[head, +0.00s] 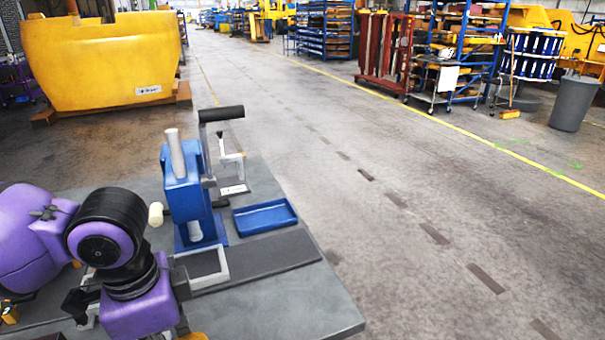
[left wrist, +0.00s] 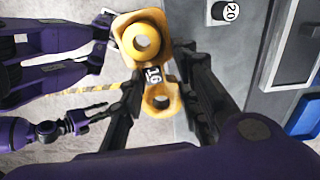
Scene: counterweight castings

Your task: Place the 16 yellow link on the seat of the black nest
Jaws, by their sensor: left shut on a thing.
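The yellow link (left wrist: 160,98) has two round bosses with holes and a black label reading 16. It shows in the left wrist view, between the two dark fingers of my left gripper (left wrist: 157,78), which is shut on it. In the head view my purple left arm hides most of that gripper and the link. A black piece marked 20 (left wrist: 219,11) stands on the grey table at the top of the left wrist view. I cannot tell for certain which dark part is the nest. A small dark gripper on a purple arm, apparently my right gripper (left wrist: 95,117), shows at left; its opening is unclear.
On the grey table (head: 310,297) stand a blue press (head: 182,195), a clamp with a black handle (head: 221,114) and a blue tray (head: 264,217). A dark strip (head: 270,258) lies in front of the tray. The table's right front corner is bare.

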